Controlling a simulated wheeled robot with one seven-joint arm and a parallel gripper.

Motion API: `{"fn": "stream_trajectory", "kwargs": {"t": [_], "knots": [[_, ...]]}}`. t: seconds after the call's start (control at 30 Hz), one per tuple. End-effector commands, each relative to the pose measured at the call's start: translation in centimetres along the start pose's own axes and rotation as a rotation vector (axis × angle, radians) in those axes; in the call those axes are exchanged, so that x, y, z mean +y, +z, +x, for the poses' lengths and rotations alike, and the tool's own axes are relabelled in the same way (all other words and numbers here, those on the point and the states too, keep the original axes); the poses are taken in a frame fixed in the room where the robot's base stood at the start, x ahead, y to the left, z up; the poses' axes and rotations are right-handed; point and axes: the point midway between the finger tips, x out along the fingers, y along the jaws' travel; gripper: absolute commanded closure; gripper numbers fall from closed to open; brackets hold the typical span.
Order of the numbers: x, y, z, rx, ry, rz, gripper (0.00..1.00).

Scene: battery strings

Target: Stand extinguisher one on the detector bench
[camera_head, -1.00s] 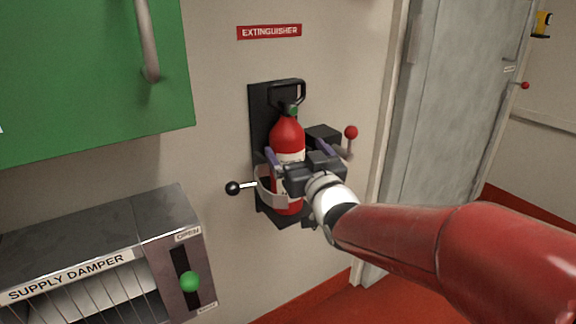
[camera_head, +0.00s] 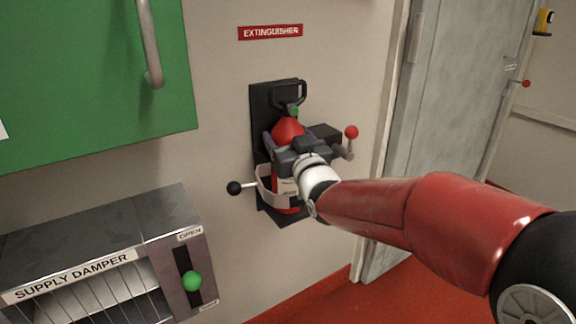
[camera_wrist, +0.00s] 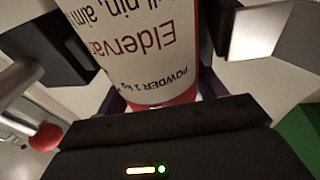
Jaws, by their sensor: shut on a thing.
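A red extinguisher (camera_head: 288,131) with a black handle and a green spot near its neck stands upright in a black wall bracket (camera_head: 262,101). A pale strap (camera_head: 266,186) runs around its lower body. My gripper (camera_head: 284,148) is shut on the extinguisher's body, above the strap. In the wrist view the white label of the extinguisher (camera_wrist: 150,50) fills the middle, upside down, between the fingers. My gripper hides part of the body in the head view. I cannot read a number on it. The detector bench is not in view.
A black-knobbed lever (camera_head: 234,188) sticks out left of the bracket, and a red-knobbed lever (camera_head: 351,133) right of it. A supply damper box (camera_head: 110,240) is at lower left, under a green cabinet (camera_head: 90,80). A grey door (camera_head: 440,110) stands at right.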

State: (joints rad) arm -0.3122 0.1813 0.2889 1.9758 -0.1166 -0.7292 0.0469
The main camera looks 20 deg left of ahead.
Motion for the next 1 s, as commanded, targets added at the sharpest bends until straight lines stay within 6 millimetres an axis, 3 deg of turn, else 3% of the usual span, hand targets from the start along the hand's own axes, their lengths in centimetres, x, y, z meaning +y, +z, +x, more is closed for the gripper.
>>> {"fn": "stream_trajectory", "kwargs": {"t": [0.03,0.37,0.4,0.77,1.0], "knots": [[0.0,0.0,0.0,0.000,0.000,0.000,0.55],[0.0,0.0,0.0,0.000,0.000,0.000,0.98],[-0.1,-0.7,0.1,0.014,-0.001,-0.002,1.00],[0.0,-1.3,-0.1,0.015,-0.001,-0.003,1.00],[0.0,-4.2,0.1,0.018,-0.001,-0.003,1.00]]}}
